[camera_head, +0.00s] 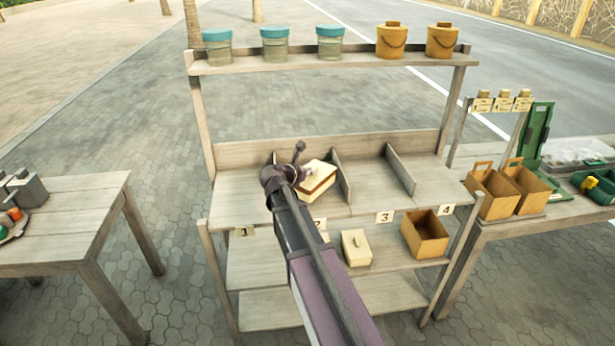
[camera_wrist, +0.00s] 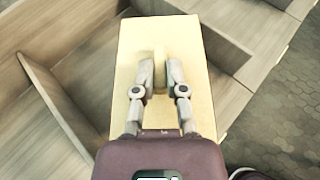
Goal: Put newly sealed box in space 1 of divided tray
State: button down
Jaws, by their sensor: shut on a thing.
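The sealed box (camera_head: 319,178) is cream with a brown band around it. It also shows in the wrist view (camera_wrist: 190,38), lid up, with a knob on top. My gripper (camera_wrist: 160,78) is shut on this knob; it also shows in the head view (camera_head: 300,168). The box appears over the second space from the left, near a divider (camera_head: 342,178). I cannot tell how far above the shelf it is. Space 1 (camera_head: 235,187), at the left above the label 1 (camera_head: 245,231), looks empty.
A similar cream box (camera_head: 356,248) and an open brown box (camera_head: 425,235) stand on the lower shelf. Lidded jars (camera_head: 275,45) and mustard buckets (camera_head: 391,40) stand on the upper board. Tables flank the rack at left (camera_head: 85,215) and right (camera_head: 545,222).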

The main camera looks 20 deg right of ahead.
aim_at(315, 164)
jog(key=shift+w+d+f, duration=0.1)
jog(key=shift+w+d, duration=0.15)
jog(key=shift+w, duration=0.7)
jog(key=shift+w+d, duration=0.15)
jog(key=shift+w, duration=0.5)
notch_tip(315, 164, down, 4)
jog(key=b, duration=0.3)
jog(key=shift+b, duration=0.4)
jog(key=c, duration=0.7)
grip_release()
jog(key=shift+r, duration=0.2)
